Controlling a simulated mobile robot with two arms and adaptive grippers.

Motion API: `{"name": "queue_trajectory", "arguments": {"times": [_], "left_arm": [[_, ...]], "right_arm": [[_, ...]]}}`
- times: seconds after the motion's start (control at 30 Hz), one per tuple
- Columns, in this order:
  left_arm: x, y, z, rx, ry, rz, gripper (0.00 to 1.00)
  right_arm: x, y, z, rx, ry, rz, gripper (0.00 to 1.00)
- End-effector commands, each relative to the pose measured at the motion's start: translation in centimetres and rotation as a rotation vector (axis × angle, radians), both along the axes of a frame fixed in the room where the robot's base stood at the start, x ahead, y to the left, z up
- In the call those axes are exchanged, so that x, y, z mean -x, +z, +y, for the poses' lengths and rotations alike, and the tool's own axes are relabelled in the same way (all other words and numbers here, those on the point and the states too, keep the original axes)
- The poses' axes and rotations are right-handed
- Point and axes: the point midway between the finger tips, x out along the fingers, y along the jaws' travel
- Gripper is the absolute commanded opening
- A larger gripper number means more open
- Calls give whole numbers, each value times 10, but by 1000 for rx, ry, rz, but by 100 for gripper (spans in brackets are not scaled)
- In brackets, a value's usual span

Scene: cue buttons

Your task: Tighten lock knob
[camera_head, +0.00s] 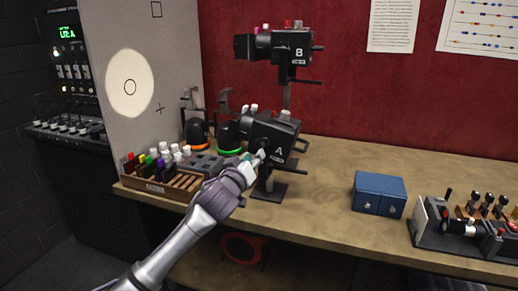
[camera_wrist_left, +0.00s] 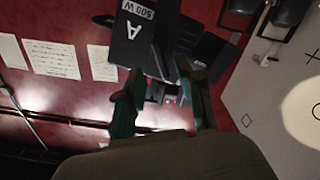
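The black lamp marked A (camera_head: 277,135) stands on a short post with a flat base (camera_head: 269,191) on the table. My left gripper (camera_head: 254,158) is at the near left side of this lamp, low on its housing. In the left wrist view, lamp A (camera_wrist_left: 138,38) fills the top middle, with its "500 W" label showing. The two dark teal-edged fingers of my left gripper (camera_wrist_left: 163,100) are apart there, with dark lamp or bracket parts beyond and between them. I cannot make out the lock knob clearly, nor whether the fingers touch it. My right gripper is not in view.
Lamp B (camera_head: 285,45) stands higher behind lamp A. A wooden rack (camera_head: 160,190) with coloured pieces is left of my gripper, beside a grey panel (camera_head: 140,40) with a light spot. A blue box (camera_head: 379,193) is right; the wooden table (camera_head: 330,208) between is clear.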

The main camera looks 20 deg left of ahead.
Motion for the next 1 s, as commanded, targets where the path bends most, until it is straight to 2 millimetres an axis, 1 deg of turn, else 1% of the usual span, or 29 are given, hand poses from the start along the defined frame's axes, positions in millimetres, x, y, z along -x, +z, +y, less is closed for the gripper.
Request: {"name": "queue_trajectory", "arguments": {"times": [0.03, 0.1, 0.2, 0.3, 0.47, 0.73, 0.77, 0.9, 0.97, 1.0], "left_arm": [[-10, 2, 0, 2, 2, 1, 38], [-22, 2, -1, 0, 2, 1, 38], [-35, 1, -2, 0, 2, 1, 38], [-45, 0, -2, 1, 1, 0, 38], [-52, 0, -3, 0, 1, 0, 38], [-53, -1, -3, 0, 0, 0, 38], [-53, -1, -3, 0, 0, 0, 34], [-52, -1, -3, 0, 0, 0, 11], [-52, -1, -3, 0, 0, 0, 1], [-52, -1, -3, 0, 0, 0, 0]], "right_arm": [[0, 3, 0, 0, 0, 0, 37], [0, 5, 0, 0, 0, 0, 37], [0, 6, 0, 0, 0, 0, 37], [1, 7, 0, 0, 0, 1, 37], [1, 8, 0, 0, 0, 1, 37], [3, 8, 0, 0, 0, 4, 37], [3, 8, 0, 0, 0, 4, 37], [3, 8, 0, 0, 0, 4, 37], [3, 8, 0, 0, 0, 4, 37], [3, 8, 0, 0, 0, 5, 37]]}}
